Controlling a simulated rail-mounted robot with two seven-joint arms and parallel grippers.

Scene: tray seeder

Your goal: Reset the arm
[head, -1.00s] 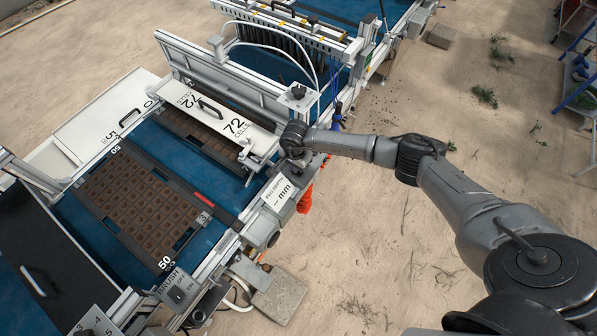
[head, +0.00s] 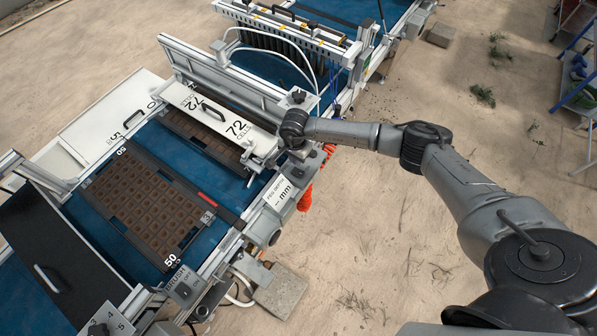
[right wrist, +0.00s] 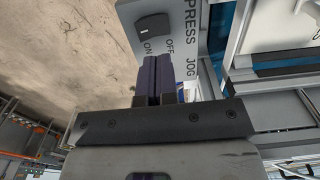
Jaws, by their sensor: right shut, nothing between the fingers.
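My right arm reaches in from the right in the head view, over the sandy floor to the near side rail of the tray seeder (head: 190,258). My right gripper (head: 300,160) points down there, beside the "72 cells" plate. In the right wrist view its two dark fingers (right wrist: 158,78) are shut together with nothing between them. They lie in front of a grey panel (right wrist: 172,45) marked "PRESS JOG", with a dark ON/OFF rocker switch (right wrist: 158,24). Whether the fingertips touch the panel is unclear. My left gripper is out of view.
A brown cell tray (head: 137,205) lies on the blue belt (head: 207,240). The white "72 cells" plate (head: 225,120) and a "peg depth" sign (head: 281,192) are close to the gripper. An orange coil (head: 306,197) hangs below. Open floor (head: 400,240) lies to the right.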

